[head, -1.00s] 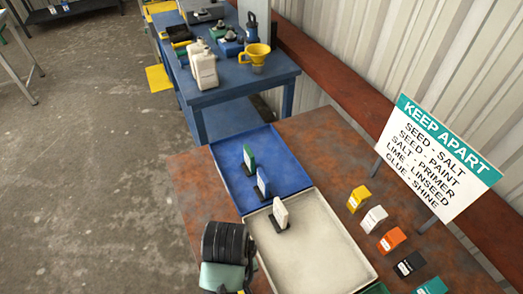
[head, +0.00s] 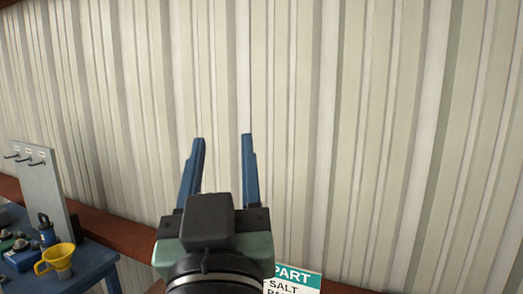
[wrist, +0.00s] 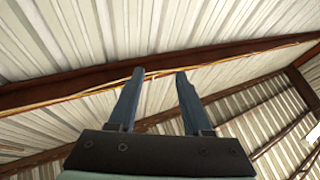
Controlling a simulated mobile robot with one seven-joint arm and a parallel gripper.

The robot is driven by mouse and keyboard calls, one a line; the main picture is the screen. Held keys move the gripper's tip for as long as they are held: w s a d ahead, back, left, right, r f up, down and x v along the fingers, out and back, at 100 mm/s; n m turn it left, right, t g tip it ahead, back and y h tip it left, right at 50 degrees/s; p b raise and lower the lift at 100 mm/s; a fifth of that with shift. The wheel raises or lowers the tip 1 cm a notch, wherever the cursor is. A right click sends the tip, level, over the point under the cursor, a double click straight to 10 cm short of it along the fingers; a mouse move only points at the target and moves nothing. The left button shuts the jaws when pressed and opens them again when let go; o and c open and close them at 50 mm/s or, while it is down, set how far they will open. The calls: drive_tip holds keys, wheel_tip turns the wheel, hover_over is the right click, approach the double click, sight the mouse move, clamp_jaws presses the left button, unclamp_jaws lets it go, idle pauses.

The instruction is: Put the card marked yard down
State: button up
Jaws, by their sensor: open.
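My gripper (head: 222,138) is raised in front of the corrugated wall, its two blue fingers pointing up and spread apart with nothing between them. In the wrist view my gripper (wrist: 160,72) is also open and empty, with the roof beyond it. No card marked yard shows in either view now. The table with the trays and cards is out of view. Only the top corner of the white and teal sign (head: 292,280) shows, partly behind my gripper, reading "PART" and "SALT".
A rusty beam (head: 105,228) runs along the wall (head: 340,110). The air around my fingers looks clear.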

drive_tip(key=s+d+r+m+t+h, duration=0.2)
drive_tip(key=s+d+r+t, duration=0.2)
drive_tip(key=s+r, duration=0.3)
wheel_tip(320, 180, up, 3)
drive_tip(key=shift+s+d+f+t, duration=0.15)
drive_tip(key=shift+s+d+t, duration=0.1)
drive_tip(key=shift+d+t, duration=0.1)
